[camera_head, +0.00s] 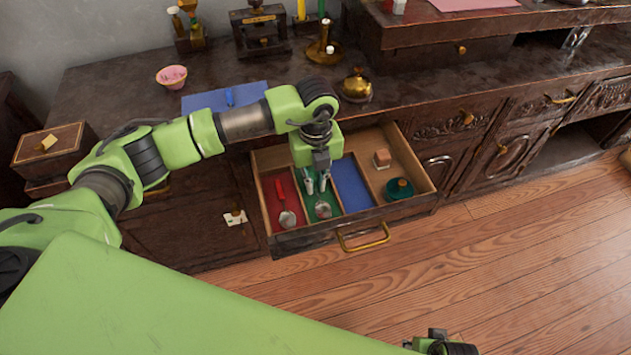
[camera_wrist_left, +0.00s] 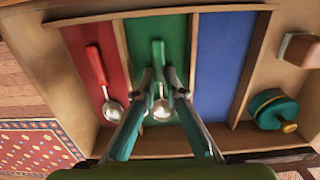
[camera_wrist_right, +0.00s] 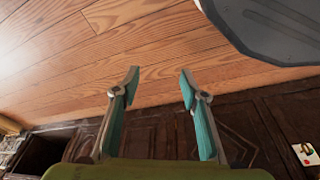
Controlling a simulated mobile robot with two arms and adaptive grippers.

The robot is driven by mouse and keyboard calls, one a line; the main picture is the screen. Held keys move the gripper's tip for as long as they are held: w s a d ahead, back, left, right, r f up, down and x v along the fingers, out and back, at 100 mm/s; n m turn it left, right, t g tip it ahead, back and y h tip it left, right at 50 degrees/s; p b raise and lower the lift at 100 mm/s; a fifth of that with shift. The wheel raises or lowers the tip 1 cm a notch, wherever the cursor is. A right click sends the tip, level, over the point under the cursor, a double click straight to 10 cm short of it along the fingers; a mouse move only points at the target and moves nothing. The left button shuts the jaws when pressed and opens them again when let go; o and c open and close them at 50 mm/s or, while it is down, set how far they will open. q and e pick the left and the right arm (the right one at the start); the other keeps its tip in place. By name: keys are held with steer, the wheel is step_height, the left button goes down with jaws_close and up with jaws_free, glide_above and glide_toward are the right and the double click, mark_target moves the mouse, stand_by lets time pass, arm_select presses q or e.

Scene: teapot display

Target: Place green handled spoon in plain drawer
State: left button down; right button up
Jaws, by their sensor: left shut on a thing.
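The green handled spoon lies over the green-lined compartment (camera_head: 322,206) of an open drawer (camera_head: 290,240) with a plain dark front. In the left wrist view its green handle (camera_wrist_left: 158,50) points away and its metal bowl (camera_wrist_left: 162,110) is nearer. My left gripper (camera_head: 316,186) reaches down into the drawer, its fingers shut around the spoon's neck. I cannot tell whether the spoon touches the compartment floor. My right gripper (camera_wrist_right: 160,72) is open and empty above the wood floor.
A red-handled spoon (camera_head: 285,207) lies in the red compartment on the left. The blue compartment (camera_head: 352,184) is empty. The bare wood section on the right holds a teal lidded pot (camera_head: 399,189) and a small block (camera_head: 382,158). A brass bell (camera_head: 357,86) stands on the counter behind.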

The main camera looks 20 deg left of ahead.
mark_target(316, 188)
arm_select(q)
steer(key=shift+f, duration=0.1)
steer(key=c, duration=2.1)
jaws_free()
arm_select(e)
steer(key=shift+r, duration=0.3)
arm_select(q)
step_height(316, 188, up, 12)
steer(key=shift+r+p, duration=0.2)
steer(key=shift+p, duration=0.55)
arm_select(e)
steer(key=f, duration=0.1)
steer(key=s+f, duration=0.1)
steer(key=f, duration=0.1)
steer(key=s+f, duration=0.1)
steer(key=f, duration=0.1)
steer(key=shift+d, duration=0.15)
arm_select(q)
steer(key=shift+s, duration=0.1)
arm_select(e)
steer(key=shift+s, duration=0.1)
